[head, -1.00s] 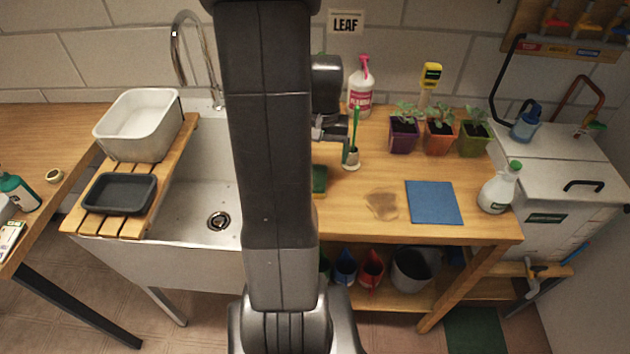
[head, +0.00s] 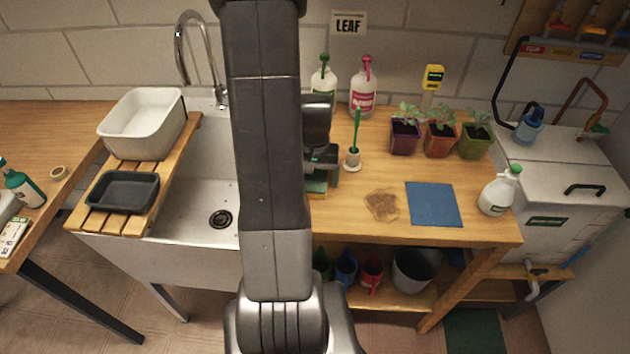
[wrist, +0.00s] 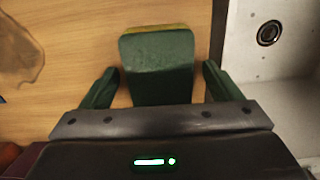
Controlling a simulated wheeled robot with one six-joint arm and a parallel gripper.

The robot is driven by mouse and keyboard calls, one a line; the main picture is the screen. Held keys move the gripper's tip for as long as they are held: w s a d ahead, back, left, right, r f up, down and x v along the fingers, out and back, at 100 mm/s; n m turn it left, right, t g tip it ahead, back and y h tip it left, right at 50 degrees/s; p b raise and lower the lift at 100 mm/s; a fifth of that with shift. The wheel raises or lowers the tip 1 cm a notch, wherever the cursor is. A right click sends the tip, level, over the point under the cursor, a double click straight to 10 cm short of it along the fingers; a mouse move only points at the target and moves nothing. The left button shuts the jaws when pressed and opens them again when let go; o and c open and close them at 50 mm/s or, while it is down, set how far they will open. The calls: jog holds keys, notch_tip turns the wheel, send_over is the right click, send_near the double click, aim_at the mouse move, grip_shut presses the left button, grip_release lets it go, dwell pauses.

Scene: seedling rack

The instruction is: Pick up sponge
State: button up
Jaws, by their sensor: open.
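The sponge (wrist: 157,68) is a green block with a yellowish far edge, lying on the wooden worktop in the wrist view. My gripper (wrist: 158,85) is open, with one green finger on each side of the sponge and a gap to it on both sides. In the head view my gripper (head: 322,172) is over the worktop just right of the sink. The sponge (head: 316,187) shows only partly there, below the gripper and beside my arm. I cannot tell how far the fingers are above the worktop.
The sink (head: 200,205) lies to the left. A brush in a holder (head: 353,160) stands close right of the gripper. Pump bottles (head: 362,92) and potted seedlings (head: 440,138) stand behind. A brown stain (head: 382,205) and a blue mat (head: 433,204) lie to the right.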

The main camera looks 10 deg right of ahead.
aim_at(316, 178)
jog(key=c, duration=1.1)
jog(key=shift+o, duration=0.2)
notch_tip(316, 178, up, 10)
jog(key=shift+b, duration=0.3)
jog(key=o, duration=0.4)
jog(key=c, duration=0.3)
jog(key=shift+c, duration=0.2)
jog(key=shift+d, duration=0.1)
